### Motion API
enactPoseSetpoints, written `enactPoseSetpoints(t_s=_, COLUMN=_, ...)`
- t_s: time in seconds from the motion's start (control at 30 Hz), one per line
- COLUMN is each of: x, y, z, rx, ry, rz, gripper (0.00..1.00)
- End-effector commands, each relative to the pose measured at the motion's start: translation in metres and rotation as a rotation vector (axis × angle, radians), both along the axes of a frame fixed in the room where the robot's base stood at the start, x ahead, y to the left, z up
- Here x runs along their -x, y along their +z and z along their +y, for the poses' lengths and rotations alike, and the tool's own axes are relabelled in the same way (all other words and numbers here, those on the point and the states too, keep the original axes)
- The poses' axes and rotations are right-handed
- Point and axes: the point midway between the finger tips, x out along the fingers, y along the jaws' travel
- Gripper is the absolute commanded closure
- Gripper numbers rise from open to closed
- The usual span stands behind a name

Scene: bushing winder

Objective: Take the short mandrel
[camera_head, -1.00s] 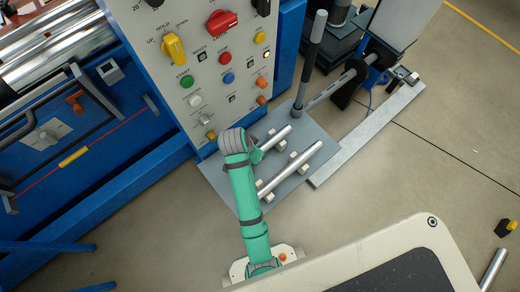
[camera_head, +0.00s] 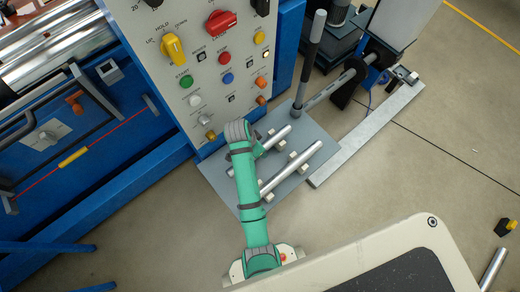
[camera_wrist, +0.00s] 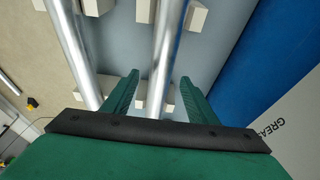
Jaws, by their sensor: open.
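Two bright metal rods lie side by side on holder blocks on a grey plate (camera_head: 222,178) in the head view. The upper-left rod looks like the short mandrel (camera_head: 275,138); my arm hides its lower end. The longer rod (camera_head: 292,168) lies to its right. In the wrist view, my gripper (camera_wrist: 160,77) is open, with one green finger on each side of the short mandrel (camera_wrist: 165,45). I see no finger clearly touching it, and cannot tell how far down the fingers reach. The longer rod (camera_wrist: 70,45) is left of the fingers.
Pale holder blocks (camera_head: 292,156) stand beside the rods. The blue cabinet with the control panel (camera_head: 205,75) rises close to the plate. A dark upright lever (camera_head: 312,60) stands at the plate's far end. Open floor (camera_head: 400,165) lies to the right.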

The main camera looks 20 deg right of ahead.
Motion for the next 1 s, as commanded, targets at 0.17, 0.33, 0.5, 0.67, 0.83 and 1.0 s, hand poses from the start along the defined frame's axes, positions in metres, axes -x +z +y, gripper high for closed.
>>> enactPoseSetpoints(t_s=0.17, x=-0.003, y=-0.021, z=-0.006, rx=0.0, ry=-0.002, rz=0.002, gripper=0.47)
enactPoseSetpoints(t_s=0.33, x=-0.004, y=-0.025, z=-0.008, rx=0.001, ry=-0.002, rz=-0.001, gripper=0.47)
enactPoseSetpoints(t_s=0.5, x=-0.004, y=-0.025, z=-0.008, rx=0.001, ry=-0.001, rz=-0.001, gripper=0.52)
enactPoseSetpoints(t_s=0.67, x=-0.004, y=-0.025, z=-0.007, rx=0.0, ry=0.0, rz=-0.001, gripper=0.9)
enactPoseSetpoints(t_s=0.83, x=-0.004, y=-0.024, z=-0.008, rx=0.001, ry=-0.002, rz=-0.003, gripper=1.0)
enactPoseSetpoints(t_s=1.0, x=-0.004, y=-0.022, z=-0.009, rx=0.001, ry=-0.002, rz=-0.003, gripper=1.0)
